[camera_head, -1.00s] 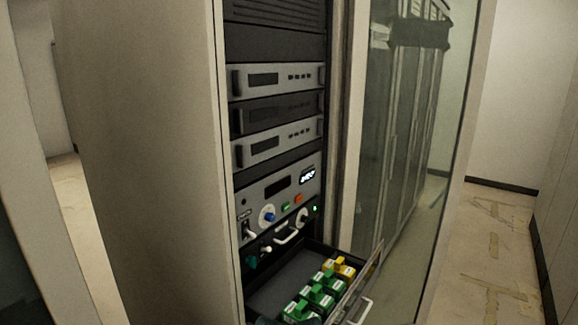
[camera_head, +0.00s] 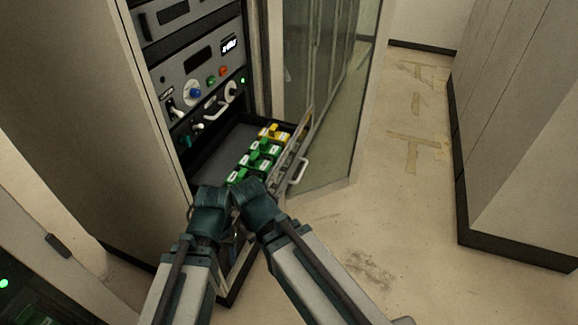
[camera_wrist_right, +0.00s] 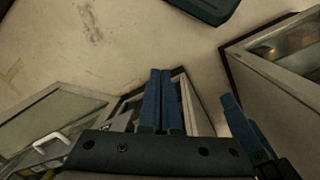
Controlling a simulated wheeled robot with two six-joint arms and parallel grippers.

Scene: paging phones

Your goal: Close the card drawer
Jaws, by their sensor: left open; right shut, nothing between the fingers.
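The card drawer (camera_head: 226,146) is pulled out of the lower rack in the head view. Green and yellow cards (camera_head: 262,151) stand along its front side, and its front panel has a pale handle (camera_head: 298,171). My two arms reach in from the bottom, their bent wrists over the drawer's near end. My left gripper (camera_head: 234,238) is open, small and partly hidden between the arms. My right gripper (camera_wrist_right: 161,101) is shut and empty in the right wrist view, its two blue fingers side by side. I cannot tell whether either gripper touches the drawer.
Rack units with knobs and buttons (camera_head: 197,80) sit above the drawer. A glass cabinet door (camera_head: 345,125) stands open to the right of it. Another cabinet (camera_head: 520,130) stands far right. The floor (camera_head: 400,215) between is clear.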

